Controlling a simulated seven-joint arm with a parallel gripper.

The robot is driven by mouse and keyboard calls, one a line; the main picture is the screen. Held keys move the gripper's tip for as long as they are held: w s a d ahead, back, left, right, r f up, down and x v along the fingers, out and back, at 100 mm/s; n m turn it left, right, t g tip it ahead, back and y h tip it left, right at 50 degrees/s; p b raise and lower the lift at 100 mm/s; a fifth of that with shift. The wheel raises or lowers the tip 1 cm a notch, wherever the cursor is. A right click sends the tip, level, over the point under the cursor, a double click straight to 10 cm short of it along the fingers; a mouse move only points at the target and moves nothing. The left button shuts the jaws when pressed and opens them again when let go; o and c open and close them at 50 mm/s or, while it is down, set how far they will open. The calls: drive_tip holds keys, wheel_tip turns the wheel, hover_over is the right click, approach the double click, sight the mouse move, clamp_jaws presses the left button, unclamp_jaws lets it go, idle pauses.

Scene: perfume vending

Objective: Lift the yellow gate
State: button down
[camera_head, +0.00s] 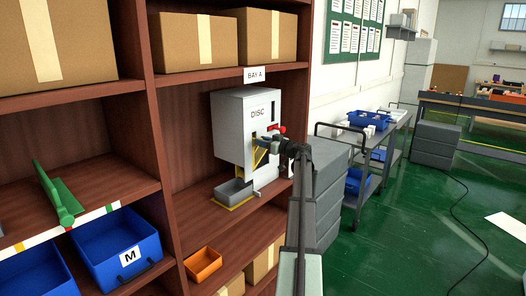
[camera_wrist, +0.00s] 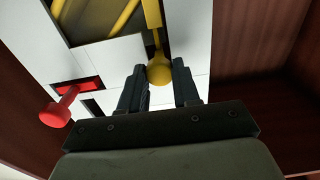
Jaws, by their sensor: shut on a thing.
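The grey dispenser marked DISC (camera_head: 232,128) stands on the shelf under the BAY A sign. The yellow gate knob (camera_wrist: 159,69) hangs from a yellow stem in a dark vertical slot in the wrist view. My gripper (camera_wrist: 160,80) is shut on the knob, one dark finger on each side; the fingers hide part of the slot. In the head view my gripper (camera_head: 266,144) is at the dispenser's front, covering the knob, with a little yellow (camera_head: 259,157) showing beside it. A red knob (camera_wrist: 54,115) sits in a red slot to the left in the wrist view.
A grey tray (camera_head: 234,192) lies at the dispenser's foot on a yellow-edged base. The wooden shelf wall (camera_head: 178,130) is close on the left. Cardboard boxes (camera_head: 194,40) fill the shelf above. An orange bin (camera_head: 203,264) and blue bin (camera_head: 115,248) sit lower.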

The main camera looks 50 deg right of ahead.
drive_tip(key=shift+r, duration=0.7)
drive_tip(key=c, duration=0.8)
unclamp_jaws()
drive_tip(key=shift+c, duration=0.2)
drive_tip(key=s, duration=1.3)
drive_tip(key=shift+s, duration=0.4)
